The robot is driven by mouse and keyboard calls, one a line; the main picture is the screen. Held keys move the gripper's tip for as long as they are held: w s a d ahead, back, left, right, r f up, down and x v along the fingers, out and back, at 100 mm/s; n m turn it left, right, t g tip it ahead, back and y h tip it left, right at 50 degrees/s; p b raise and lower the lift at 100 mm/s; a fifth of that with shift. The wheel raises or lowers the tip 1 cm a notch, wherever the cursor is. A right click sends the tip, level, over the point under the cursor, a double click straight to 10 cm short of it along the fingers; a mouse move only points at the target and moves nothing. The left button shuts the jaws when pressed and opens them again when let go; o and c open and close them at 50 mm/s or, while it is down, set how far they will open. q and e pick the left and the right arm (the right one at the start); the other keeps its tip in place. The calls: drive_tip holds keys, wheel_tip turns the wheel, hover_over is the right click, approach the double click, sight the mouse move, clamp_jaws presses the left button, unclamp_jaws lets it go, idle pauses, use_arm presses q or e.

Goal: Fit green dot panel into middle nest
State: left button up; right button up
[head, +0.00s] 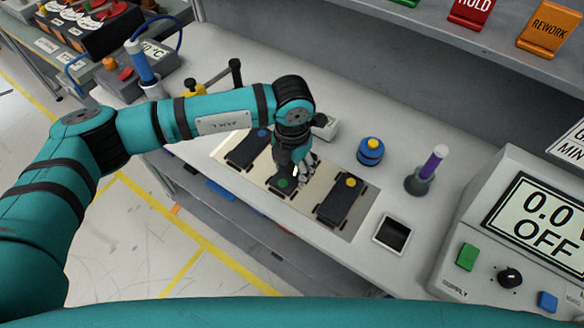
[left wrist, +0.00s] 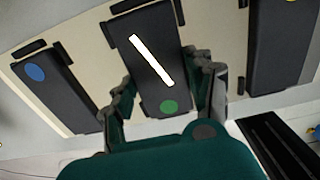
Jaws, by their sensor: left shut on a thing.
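The green dot panel (left wrist: 150,85) is dark and long, with a green dot at its near end and a white bar along its face. My left gripper (left wrist: 165,92) is shut on it, one finger at each long side near the dot; the grip also shows in the head view (head: 297,178). The panel lies in line with the middle nest, whose dark corner brackets (left wrist: 133,33) show at its far end. I cannot tell whether it is fully seated or slightly raised. In the head view my gripper hides much of the panel (head: 281,185). My right gripper is out of view.
A blue dot panel (head: 246,149) lies in the left nest and a yellow dot panel (head: 338,202) in the right one. The supply box (head: 515,230) is beyond.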

sight(292, 172)
use_arm(q)
drive_tip(key=o, duration=0.8)
drive_tip(key=shift+s+f, duration=0.15)
drive_tip(key=shift+f, duration=0.1)
drive_tip(key=o, duration=0.4)
drive_tip(key=shift+f, duration=0.15)
drive_tip(key=shift+r+p, duration=0.45)
drive_tip(key=shift+p, duration=0.05)
wheel_tip(292, 172, up, 12)
drive_tip(key=b, duration=0.3)
